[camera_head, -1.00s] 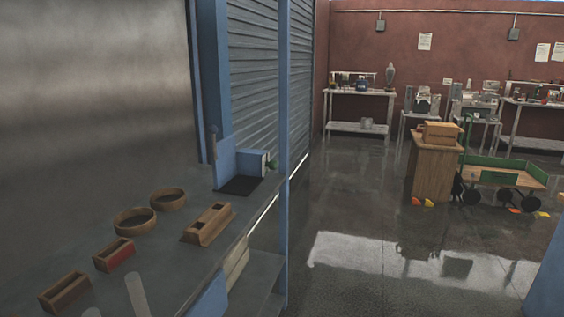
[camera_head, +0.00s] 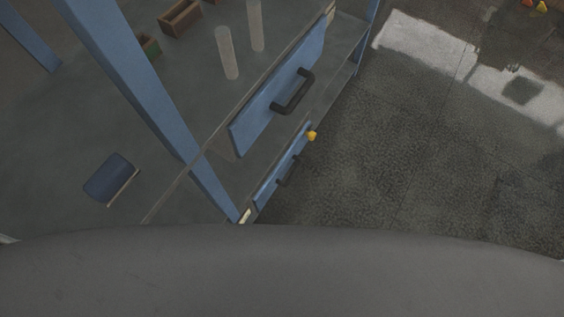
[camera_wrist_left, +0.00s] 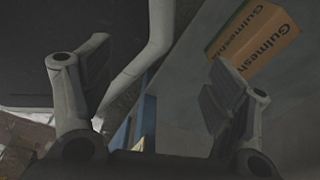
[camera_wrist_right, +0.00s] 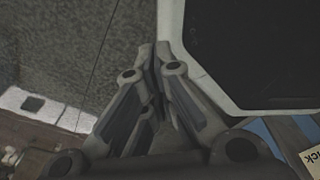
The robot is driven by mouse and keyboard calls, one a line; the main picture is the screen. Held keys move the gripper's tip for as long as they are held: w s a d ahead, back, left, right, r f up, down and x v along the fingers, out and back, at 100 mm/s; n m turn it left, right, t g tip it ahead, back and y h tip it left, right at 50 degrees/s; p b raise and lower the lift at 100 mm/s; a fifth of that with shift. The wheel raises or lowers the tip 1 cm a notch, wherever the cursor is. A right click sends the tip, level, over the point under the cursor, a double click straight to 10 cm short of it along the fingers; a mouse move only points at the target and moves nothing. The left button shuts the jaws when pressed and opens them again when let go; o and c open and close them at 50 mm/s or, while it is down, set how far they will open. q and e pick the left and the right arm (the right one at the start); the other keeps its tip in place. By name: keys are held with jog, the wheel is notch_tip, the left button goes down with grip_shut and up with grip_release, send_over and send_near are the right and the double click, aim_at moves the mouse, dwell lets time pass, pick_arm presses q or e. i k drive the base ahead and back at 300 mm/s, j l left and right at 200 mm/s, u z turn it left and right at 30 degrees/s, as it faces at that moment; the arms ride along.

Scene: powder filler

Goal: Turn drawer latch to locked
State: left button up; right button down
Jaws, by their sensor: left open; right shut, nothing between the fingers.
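In the head view two blue drawer fronts with dark handles sit under the bench. The upper drawer (camera_head: 285,88) is nearer its top; the lower drawer (camera_head: 279,172) is below it. A small yellow knob (camera_head: 311,135), which looks like the latch, stands at the far upper corner of the lower drawer. Which way it is turned is too small to tell. My left gripper (camera_wrist_left: 150,95) is open and empty, with its fingers wide apart. My right gripper (camera_wrist_right: 150,55) is shut and empty. Neither gripper shows in the head view.
Blue posts (camera_head: 130,75) frame the bench. A cardboard box (camera_wrist_left: 255,35) shows in the left wrist view. The floor (camera_head: 400,150) beside the drawers is clear.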

aim_at(311, 135)
jog(key=l+u, duration=0.2)
jog(key=l, duration=1.3)
